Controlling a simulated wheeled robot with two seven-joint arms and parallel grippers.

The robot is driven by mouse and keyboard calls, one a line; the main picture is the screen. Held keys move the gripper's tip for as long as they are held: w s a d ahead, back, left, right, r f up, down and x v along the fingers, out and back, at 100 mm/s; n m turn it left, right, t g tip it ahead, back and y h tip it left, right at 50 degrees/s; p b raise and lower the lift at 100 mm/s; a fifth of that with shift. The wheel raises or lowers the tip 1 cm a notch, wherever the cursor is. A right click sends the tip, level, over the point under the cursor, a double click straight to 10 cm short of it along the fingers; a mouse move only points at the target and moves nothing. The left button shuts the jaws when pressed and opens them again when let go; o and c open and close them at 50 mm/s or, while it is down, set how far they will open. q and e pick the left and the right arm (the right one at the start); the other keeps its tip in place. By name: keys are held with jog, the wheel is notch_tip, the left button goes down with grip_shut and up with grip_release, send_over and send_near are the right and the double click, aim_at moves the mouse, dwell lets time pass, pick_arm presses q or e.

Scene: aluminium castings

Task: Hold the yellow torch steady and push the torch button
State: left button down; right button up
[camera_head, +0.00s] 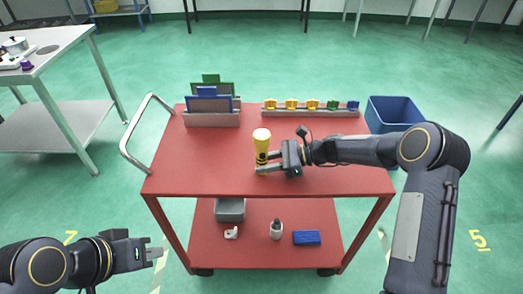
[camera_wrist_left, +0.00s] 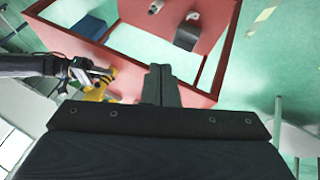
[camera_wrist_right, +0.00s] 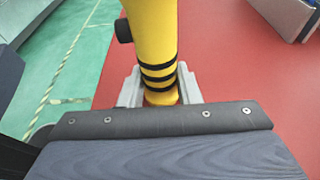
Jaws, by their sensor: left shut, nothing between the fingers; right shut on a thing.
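The yellow torch (camera_head: 262,142) stands upright on the red cart's top, near its front middle. It has a pale head and black bands. My right gripper (camera_head: 262,163) is shut around its lower part. In the right wrist view the torch (camera_wrist_right: 154,40) rises between the fingers, and a dark round knob, perhaps the button (camera_wrist_right: 123,31), sticks out on its left side. My left gripper (camera_head: 158,252) is shut and empty, out in front of the cart at the lower left, well apart from the torch. The torch also shows in the left wrist view (camera_wrist_left: 97,93), partly hidden.
The red cart top (camera_head: 200,170) is mostly clear around the torch. A holder with green and blue panels (camera_head: 212,118) and a rack of yellow, green and blue pieces (camera_head: 310,113) stand behind. A blue bin (camera_head: 395,110) is at right. A metal handle (camera_head: 130,150) rises at left.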

aim_at(263, 156)
pick_arm(q)
jog(key=w+d+f+m+t+h, duration=0.1)
jog(key=w+d+f+t, duration=0.1)
jog(key=w+d, duration=0.35)
jog(key=w+d+f+m+t, duration=0.1)
jog(key=w+d+m, duration=0.1)
jog(key=w, duration=0.6)
jog(key=w+d+f+m+t+h, duration=0.1)
jog(key=w+d+h, duration=0.1)
jog(key=d, duration=0.5)
jog(key=w+d+f+t+h, duration=0.2)
jog(key=d, duration=0.4)
jog(key=shift+w+a+r, duration=0.1)
jog(key=shift+w+a, duration=0.05)
jog(key=shift+w, duration=1.95)
jog(key=shift+w+a+r, duration=0.1)
jog(key=shift+w, duration=1.95)
jog(key=shift+w, duration=0.1)
jog(key=shift+w, duration=0.35)
